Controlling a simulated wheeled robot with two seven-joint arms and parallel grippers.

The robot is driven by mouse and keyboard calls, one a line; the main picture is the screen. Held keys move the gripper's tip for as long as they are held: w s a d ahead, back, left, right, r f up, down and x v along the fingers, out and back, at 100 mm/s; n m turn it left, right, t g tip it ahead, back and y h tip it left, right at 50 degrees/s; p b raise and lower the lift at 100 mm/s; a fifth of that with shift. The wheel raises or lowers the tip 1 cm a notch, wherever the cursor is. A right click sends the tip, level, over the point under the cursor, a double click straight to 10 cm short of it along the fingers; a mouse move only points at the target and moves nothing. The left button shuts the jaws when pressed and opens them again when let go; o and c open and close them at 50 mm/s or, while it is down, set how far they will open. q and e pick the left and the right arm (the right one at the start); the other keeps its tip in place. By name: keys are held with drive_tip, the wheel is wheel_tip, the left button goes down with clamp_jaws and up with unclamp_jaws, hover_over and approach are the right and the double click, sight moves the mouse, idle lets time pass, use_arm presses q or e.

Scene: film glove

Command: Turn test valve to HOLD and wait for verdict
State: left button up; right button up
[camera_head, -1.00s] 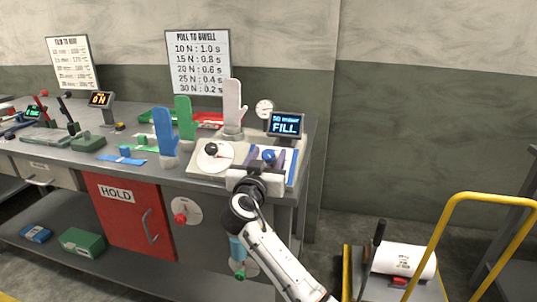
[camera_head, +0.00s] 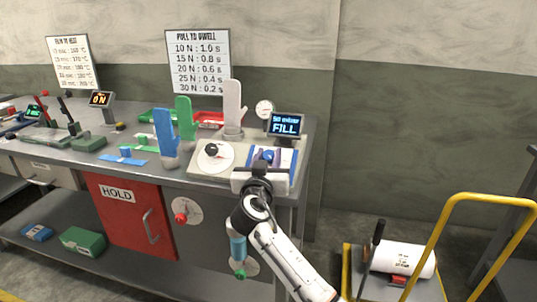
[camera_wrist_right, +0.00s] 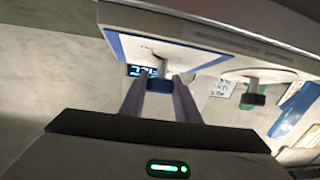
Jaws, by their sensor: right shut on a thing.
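The test valve's blue knob (camera_head: 267,155) sits on a pale panel with blue edging at the right end of the bench. My right gripper (camera_head: 267,158) is shut on this knob, one finger on each side. The knob (camera_wrist_right: 158,87) also shows between the fingertips in the right wrist view. The dark display (camera_head: 286,124) behind it reads FILL in large letters. A white dial with a black knob (camera_head: 211,151) is left of the gripper. A white glove form (camera_head: 232,105) stands upright behind that dial. My left gripper is not in view.
Blue (camera_head: 165,135) and green (camera_head: 185,118) glove forms stand left of the dial. A round gauge (camera_head: 264,108) is beside the display. A red HOLD door (camera_head: 128,222) is below the bench. A yellow-framed cart (camera_head: 447,225) with a white roll stands at right.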

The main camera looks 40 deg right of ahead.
drive_tip(key=shift+s+r+n+t+y+p, duration=0.1)
drive_tip(key=shift+r+n+t+y+p, duration=0.15)
drive_tip(key=shift+n+t+y+p, duration=0.5)
drive_tip(key=shift+d+n+y+p, duration=0.1)
drive_tip(key=shift+n+y+p, duration=0.45)
drive_tip(key=shift+n+p, duration=0.3)
drive_tip(key=n+t+y+p, duration=0.1)
drive_tip(key=n+y+p, duration=0.2)
drive_tip(key=n+y, duration=0.1)
drive_tip(key=n, duration=0.1)
drive_tip(key=shift+t+y+p, duration=0.35)
drive_tip(key=shift+y, duration=0.05)
drive_tip(key=shift+f+n+y, duration=0.1)
drive_tip(key=shift+n+y, duration=0.3)
drive_tip(key=shift+n, duration=0.1)
drive_tip(key=shift+n+y, duration=1.1)
drive_tip(key=shift+y, duration=0.1)
drive_tip(key=shift+f+n+g+y, duration=0.1)
drive_tip(key=shift+n+g+y, duration=0.7)
drive_tip(key=shift+n+y, duration=1.5)
drive_tip(key=o, duration=1)
